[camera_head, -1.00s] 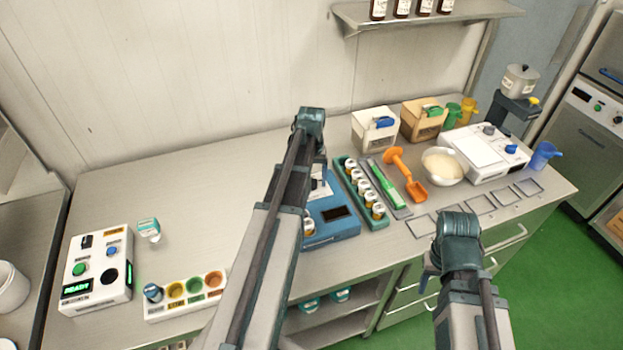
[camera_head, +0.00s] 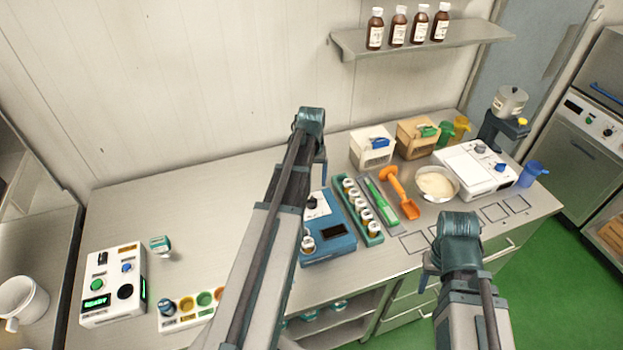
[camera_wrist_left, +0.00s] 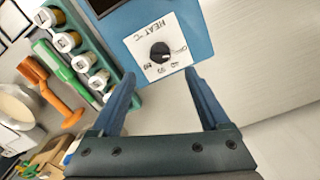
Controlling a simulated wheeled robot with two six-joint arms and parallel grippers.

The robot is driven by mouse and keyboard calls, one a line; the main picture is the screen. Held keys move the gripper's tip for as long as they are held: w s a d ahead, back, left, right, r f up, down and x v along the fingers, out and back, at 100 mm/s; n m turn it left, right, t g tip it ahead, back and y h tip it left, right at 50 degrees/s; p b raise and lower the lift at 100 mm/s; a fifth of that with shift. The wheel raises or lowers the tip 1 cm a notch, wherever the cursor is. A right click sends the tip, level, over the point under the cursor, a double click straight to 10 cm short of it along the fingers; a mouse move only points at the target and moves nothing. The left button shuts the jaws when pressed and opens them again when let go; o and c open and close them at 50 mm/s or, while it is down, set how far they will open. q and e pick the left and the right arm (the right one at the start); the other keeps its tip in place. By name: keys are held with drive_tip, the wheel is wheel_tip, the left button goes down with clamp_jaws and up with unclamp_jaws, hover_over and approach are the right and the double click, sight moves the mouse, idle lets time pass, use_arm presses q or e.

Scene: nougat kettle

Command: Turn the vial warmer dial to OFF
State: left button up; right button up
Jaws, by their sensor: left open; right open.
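The vial warmer (camera_head: 330,243) is a blue box on the counter, partly hidden behind my left arm in the head view. In the left wrist view its black dial (camera_wrist_left: 160,52) sits on a white plate marked HEAT °C, with several setting marks around it. The dial's exact setting is too small to tell. My left gripper (camera_wrist_left: 160,80) is open and empty. Its two blue fingers lie either side of the dial plate's near edge in the picture, apart from the dial. My right gripper (camera_head: 428,282) is over the counter's front edge, its fingers mostly hidden.
A green rack of vials (camera_head: 358,210) stands right beside the warmer, then a green tool on a tray (camera_head: 381,200) and an orange scoop (camera_head: 403,195). A white bowl (camera_head: 437,184) stands further right. The counter left of the warmer is largely clear (camera_head: 200,225).

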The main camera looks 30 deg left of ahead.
use_arm(q)
wheel_tip(320, 180, up, 4)
drive_tip(key=p, duration=0.3)
drive_tip(key=shift+r, duration=0.2)
drive_tip(key=s+d+f+m+b, duration=0.3)
drive_tip(key=s+d+f+b, duration=0.1)
drive_tip(key=d, duration=0.6)
drive_tip(key=s+d+f+m+b, duration=0.3)
drive_tip(key=s+d, duration=0.4)
drive_tip(key=d, duration=0.3)
drive_tip(key=s+d+f+m+y+b, duration=0.1)
drive_tip(key=s+d+f+m+b, duration=0.2)
drive_tip(key=d, duration=0.7)
wheel_tip(320, 180, down, 3)
drive_tip(key=s+b, duration=0.2)
drive_tip(key=b, duration=0.1)
drive_tip(key=shift+s+d, duration=0.2)
drive_tip(key=shift+d, duration=0.05)
drive_tip(key=shift+c, duration=0.2)
